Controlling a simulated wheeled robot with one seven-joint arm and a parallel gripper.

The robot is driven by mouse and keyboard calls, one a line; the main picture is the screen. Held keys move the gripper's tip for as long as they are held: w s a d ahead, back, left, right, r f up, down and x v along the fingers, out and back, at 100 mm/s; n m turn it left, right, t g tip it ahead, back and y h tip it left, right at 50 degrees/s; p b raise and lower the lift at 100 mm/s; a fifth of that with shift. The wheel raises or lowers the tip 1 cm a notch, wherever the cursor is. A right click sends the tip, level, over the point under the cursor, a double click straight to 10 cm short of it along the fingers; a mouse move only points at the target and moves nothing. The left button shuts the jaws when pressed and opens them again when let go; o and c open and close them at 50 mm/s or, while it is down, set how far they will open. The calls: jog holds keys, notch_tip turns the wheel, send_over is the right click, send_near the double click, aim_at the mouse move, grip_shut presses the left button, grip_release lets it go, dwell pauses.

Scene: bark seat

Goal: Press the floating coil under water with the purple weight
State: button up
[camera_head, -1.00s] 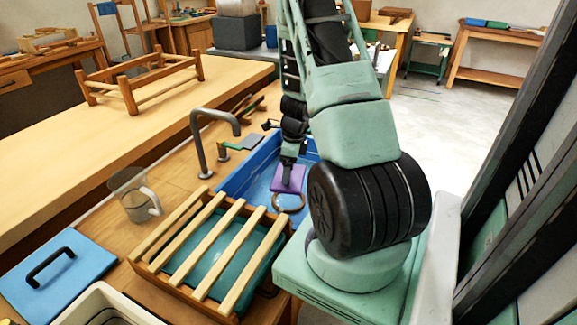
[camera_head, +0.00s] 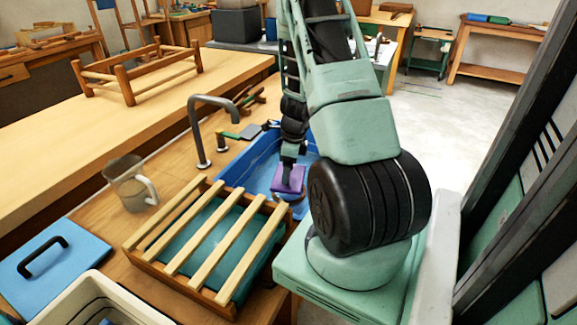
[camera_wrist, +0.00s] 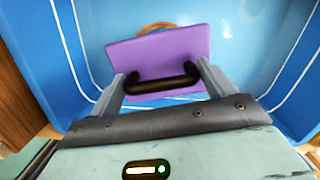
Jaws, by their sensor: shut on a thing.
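The purple weight (camera_head: 289,179) is a flat block with a black bar handle, also seen in the wrist view (camera_wrist: 165,50). My gripper (camera_head: 291,158) is shut on the handle; its two fingers show at the handle's ends in the wrist view (camera_wrist: 163,83). The brown ring-shaped coil (camera_wrist: 168,25) shows only as a thin arc past the weight's far edge; the rest is hidden beneath the weight. I cannot tell whether weight and coil touch, or how deep the coil sits. Both are over the blue basin (camera_head: 247,168).
A slatted wooden rack (camera_head: 212,240) over a teal tray stands at the basin's near side. A grey tap (camera_head: 198,130) and a clear jug (camera_head: 133,185) stand to the left. A blue board with a black handle (camera_head: 52,262) and a pale bin (camera_head: 95,300) are at front left.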

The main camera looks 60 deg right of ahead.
jog(key=shift+f+b, duration=3)
jog(key=shift+f, duration=0.8)
jog(key=shift+r, duration=0.1)
jog(key=o, duration=1.3)
jog(key=shift+r, duration=0.1)
notch_tip(320, 180, up, 17)
jog(key=p, duration=1.5)
jog(key=shift+p, duration=0.35)
